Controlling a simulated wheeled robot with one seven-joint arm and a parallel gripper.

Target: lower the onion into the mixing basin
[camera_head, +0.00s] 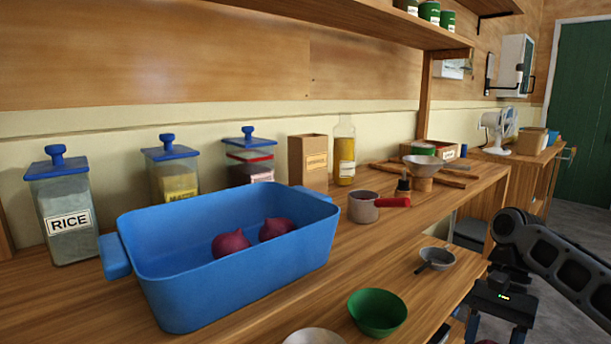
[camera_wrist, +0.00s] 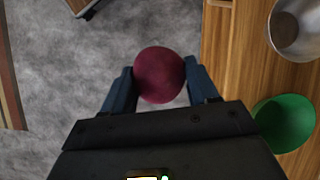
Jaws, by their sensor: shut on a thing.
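A dark red onion (camera_wrist: 159,75) is held between the two fingers of my gripper (camera_wrist: 160,82) in the wrist view. My gripper also shows at the lower right of the head view (camera_head: 496,330), beyond the counter's edge and well right of the basin. The held onion cannot be made out clearly there. The basin is a deep blue rectangular tub (camera_head: 235,285) with side handles, standing on the counter at left centre. Two red onions, one on the left (camera_head: 231,242) and one on the right (camera_head: 277,229), lie inside it.
A green bowl (camera_head: 378,312), a small metal pan (camera_head: 436,259) and a pale bowl (camera_head: 314,337) stand near the counter's front. A pot with a red handle (camera_head: 363,207) is right of the basin. Jars, including rice (camera_head: 68,215), line the wall; a shelf (camera_head: 350,25) hangs above.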

